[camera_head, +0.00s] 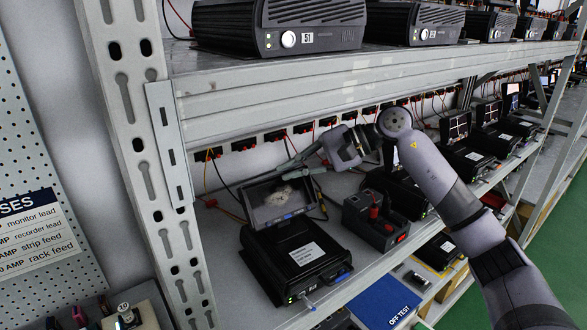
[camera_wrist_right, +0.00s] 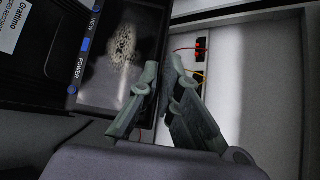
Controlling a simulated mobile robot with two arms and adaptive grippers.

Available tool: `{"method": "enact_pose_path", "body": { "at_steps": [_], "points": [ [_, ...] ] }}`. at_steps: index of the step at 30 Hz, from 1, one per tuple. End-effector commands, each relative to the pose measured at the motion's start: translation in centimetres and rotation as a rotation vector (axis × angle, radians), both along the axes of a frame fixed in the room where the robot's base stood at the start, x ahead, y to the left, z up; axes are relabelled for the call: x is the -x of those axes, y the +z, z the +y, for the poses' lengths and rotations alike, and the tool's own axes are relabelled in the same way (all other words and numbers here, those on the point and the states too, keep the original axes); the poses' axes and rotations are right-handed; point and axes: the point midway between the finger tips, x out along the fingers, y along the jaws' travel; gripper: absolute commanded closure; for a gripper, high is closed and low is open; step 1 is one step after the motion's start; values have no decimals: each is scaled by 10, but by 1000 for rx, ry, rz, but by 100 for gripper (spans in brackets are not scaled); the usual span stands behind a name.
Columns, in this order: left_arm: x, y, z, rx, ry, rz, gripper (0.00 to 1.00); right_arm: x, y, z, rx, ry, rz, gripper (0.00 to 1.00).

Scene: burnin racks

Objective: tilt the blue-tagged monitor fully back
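The blue-tagged monitor (camera_head: 278,203) is a small flip-up screen on a black recorder (camera_head: 303,262) with a white label and a blue tag on its front corner. The screen stands raised at the recorder's rear, tilted, with a pale mottled patch on its glass. My right gripper (camera_head: 285,169) reaches in from the right to its top edge. In the right wrist view the fingertips (camera_wrist_right: 161,68) lie on either side of the monitor's outer edge (camera_wrist_right: 163,30), nearly together, and look shut on it. The finger contact is partly hidden. My left gripper is not in view.
A dark box with red knobs (camera_head: 376,222) stands close right of the recorder. The upper shelf beam (camera_head: 300,80) runs just above my arm. Red and black leads and sockets (camera_head: 243,145) line the back. More recorders with raised screens stand farther right (camera_head: 462,130).

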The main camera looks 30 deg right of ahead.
Motion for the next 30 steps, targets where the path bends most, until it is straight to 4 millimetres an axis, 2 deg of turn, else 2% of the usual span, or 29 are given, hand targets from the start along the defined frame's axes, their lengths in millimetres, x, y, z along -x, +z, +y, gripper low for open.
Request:
{"method": "enact_pose_path", "body": {
  "at_steps": [7, 17, 30],
  "points": [
    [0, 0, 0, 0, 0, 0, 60, 0, 0, 0, 1, 1, -2, 77],
    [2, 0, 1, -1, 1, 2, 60, 1, 2, -3, 1, 0, -3, 77],
    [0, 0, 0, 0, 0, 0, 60, 31, 30, -51, 1, -2, -2, 77]
  ]
}}
